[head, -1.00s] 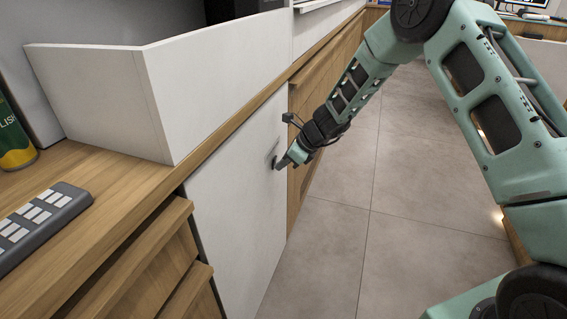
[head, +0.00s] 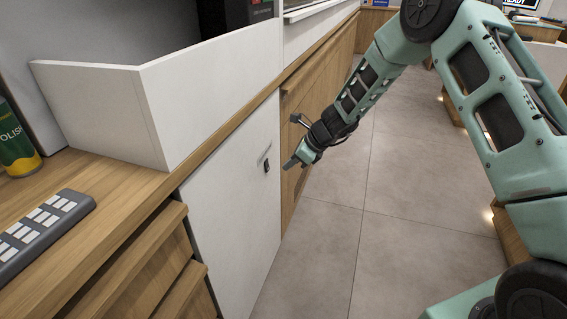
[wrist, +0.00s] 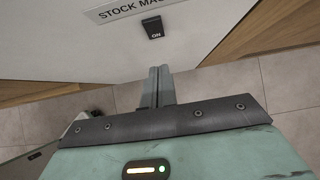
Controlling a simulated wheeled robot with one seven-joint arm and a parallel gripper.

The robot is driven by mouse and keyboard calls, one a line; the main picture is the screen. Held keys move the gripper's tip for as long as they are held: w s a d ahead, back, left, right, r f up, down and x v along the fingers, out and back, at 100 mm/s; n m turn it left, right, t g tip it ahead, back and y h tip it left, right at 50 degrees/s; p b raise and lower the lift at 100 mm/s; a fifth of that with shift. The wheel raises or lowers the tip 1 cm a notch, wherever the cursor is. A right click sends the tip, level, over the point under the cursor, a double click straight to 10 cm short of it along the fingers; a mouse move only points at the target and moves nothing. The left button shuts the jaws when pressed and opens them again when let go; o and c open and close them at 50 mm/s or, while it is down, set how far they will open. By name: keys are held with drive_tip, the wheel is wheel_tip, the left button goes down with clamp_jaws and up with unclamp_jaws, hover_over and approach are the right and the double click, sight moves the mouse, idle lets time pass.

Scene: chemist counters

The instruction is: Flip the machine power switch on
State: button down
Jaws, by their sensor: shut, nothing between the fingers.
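The machine power switch (head: 266,166) is a small black rocker on the white cabinet panel (head: 232,195) in the head view. In the wrist view the switch (wrist: 153,27) sits under a label plate (wrist: 130,8) reading "STOCK MA…", and "ON" shows on its lower part. My gripper (head: 290,164) is to the right of the switch, apart from the panel. In the wrist view my gripper (wrist: 159,72) has its fingers together and empty, pointing toward the panel just below the switch.
Wooden drawers (head: 150,265) lie left of the panel and wooden cabinet fronts (head: 315,100) right of it. Above is a counter with a white raised tray wall (head: 215,85), a grey keypad (head: 42,232) and a green can (head: 15,145). The tiled floor (head: 330,230) is clear.

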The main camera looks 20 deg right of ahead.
drive_tip(key=p+v, duration=0.1)
drive_tip(key=v, duration=0.8)
drive_tip(key=shift+r, duration=0.15)
drive_tip(key=shift+w, duration=0.1)
